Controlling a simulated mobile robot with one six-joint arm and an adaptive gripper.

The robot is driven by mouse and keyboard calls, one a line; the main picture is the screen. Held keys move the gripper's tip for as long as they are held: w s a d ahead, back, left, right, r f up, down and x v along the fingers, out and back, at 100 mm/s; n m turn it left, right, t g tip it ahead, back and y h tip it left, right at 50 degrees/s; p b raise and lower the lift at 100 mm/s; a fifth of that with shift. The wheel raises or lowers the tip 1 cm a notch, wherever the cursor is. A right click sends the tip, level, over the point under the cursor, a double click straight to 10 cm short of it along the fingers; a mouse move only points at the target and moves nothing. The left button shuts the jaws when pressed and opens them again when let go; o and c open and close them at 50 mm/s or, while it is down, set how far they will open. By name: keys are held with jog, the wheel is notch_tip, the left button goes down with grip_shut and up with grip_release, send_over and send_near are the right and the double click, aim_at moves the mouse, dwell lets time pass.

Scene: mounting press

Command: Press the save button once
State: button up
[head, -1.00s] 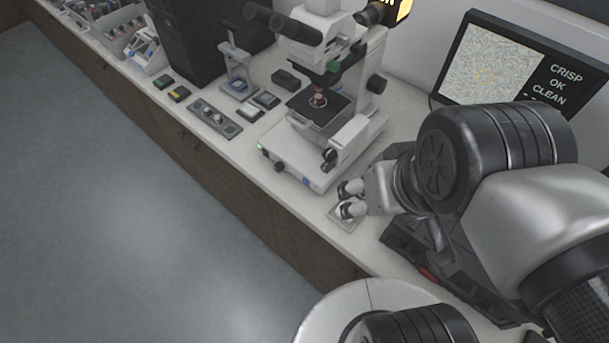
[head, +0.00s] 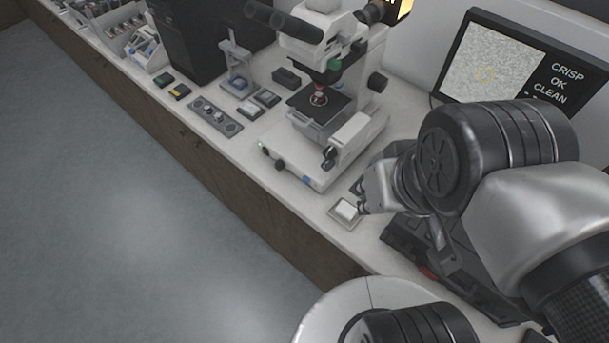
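A white square button (head: 345,209) sits on a small grey plate (head: 334,218) at the bench's front edge, right of the microscope. It appears to be the save button, but no label is legible. My gripper (head: 361,199) is just right of it, tilted, with its dark fingertips close to the button's right side. I cannot tell whether they touch it or how far apart the fingers are. The monitor (head: 518,62) at the back right shows a grainy picture with a yellow mark and the words CRISP, OK and CLEAN; a lower line is partly hidden by my arm.
The white microscope (head: 325,130) stands left of my gripper, with knobs and a blue button (head: 306,180) on its base. A dark device (head: 405,243) lies under my arm. Small boxes and a control strip (head: 215,117) are farther left. The floor in front is clear.

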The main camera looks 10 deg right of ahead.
grip_shut()
dwell(1.2)
